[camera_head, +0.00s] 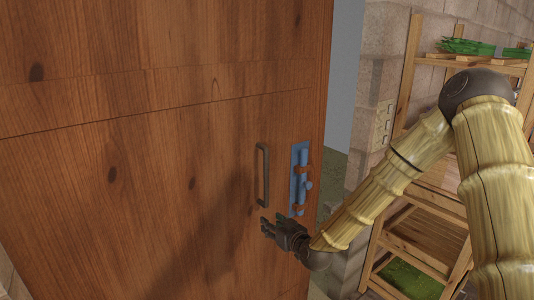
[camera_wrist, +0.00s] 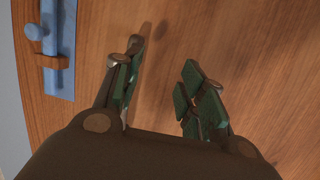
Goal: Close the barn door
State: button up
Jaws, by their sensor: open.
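The barn door (camera_head: 130,190) is a tall brown wooden panel filling the left and middle of the head view. Past its right edge a gap shows grey-blue background and ground, so it stands open. A dark upright bar handle (camera_head: 262,175) and a blue bolt latch (camera_head: 299,178) sit near that edge. My gripper (camera_head: 266,225) is just below the handle, close to the door face. In the wrist view its two green-padded fingers (camera_wrist: 160,85) are spread apart with nothing between them.
A wooden shelf rack (camera_head: 425,220) with green bundles (camera_head: 467,47) on top stands at the right, behind my arm. A block wall (camera_head: 385,60) with a small pale plate (camera_head: 382,125) stands between the door edge and the rack.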

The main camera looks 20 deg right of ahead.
aim_at(268, 166)
jog(key=w+d+r+t+p, duration=0.1)
jog(key=w+d+r+t, duration=0.1)
jog(key=r, duration=0.5)
jog(key=w+d+r+t+p, duration=0.1)
jog(key=w+d+r, duration=0.1)
jog(key=r, duration=0.5)
jog(key=shift+w+a+p, duration=0.3)
jog(key=shift+w+p, duration=0.4)
jog(key=shift+w, duration=1.15)
jog(key=shift+w+a+p, duration=0.3)
jog(key=shift+w+p, duration=0.45)
jog(key=shift+w, duration=1.15)
jog(key=shift+w+a+p, duration=0.3)
jog(key=shift+w+p, duration=0.4)
jog(key=shift+w, duration=1.15)
jog(key=shift+c, duration=0.5)
grip_shut()
